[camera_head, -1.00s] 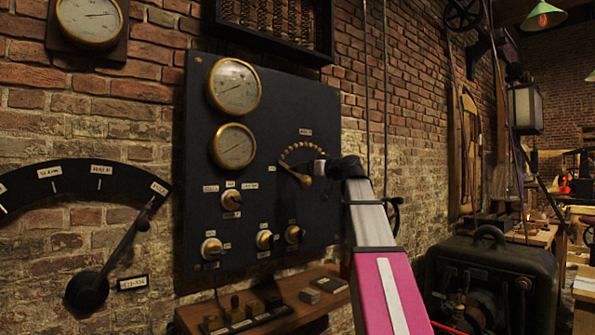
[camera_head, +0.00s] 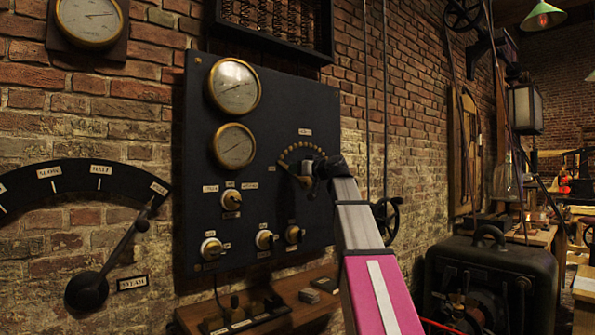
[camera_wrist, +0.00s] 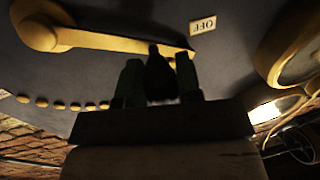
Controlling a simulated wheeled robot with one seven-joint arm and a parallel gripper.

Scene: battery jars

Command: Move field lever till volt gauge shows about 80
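The field lever (camera_head: 295,172) is a brass arm on the dark switch panel (camera_head: 270,107), below an arc of brass studs. In the wrist view the lever (camera_wrist: 115,41) runs from its round hub at the left to a tip beside the OFF label (camera_wrist: 203,24). My gripper (camera_head: 308,170) is at the lever; in the wrist view its fingers (camera_wrist: 159,82) stand either side of a dark upright piece, seemingly the lever's handle (camera_wrist: 158,66). Whether they press on it is unclear. Two brass-rimmed gauges, an upper (camera_head: 235,86) and a lower (camera_head: 234,146), are at the panel's left; their lettering is too small to read.
Several knobs (camera_head: 231,199) sit on the panel, left of and below the lever. A wooden shelf (camera_head: 300,306) is underneath. A large lever (camera_head: 115,250) and another gauge (camera_head: 90,20) are on the brick wall at left. A dark machine (camera_head: 490,275) stands at right.

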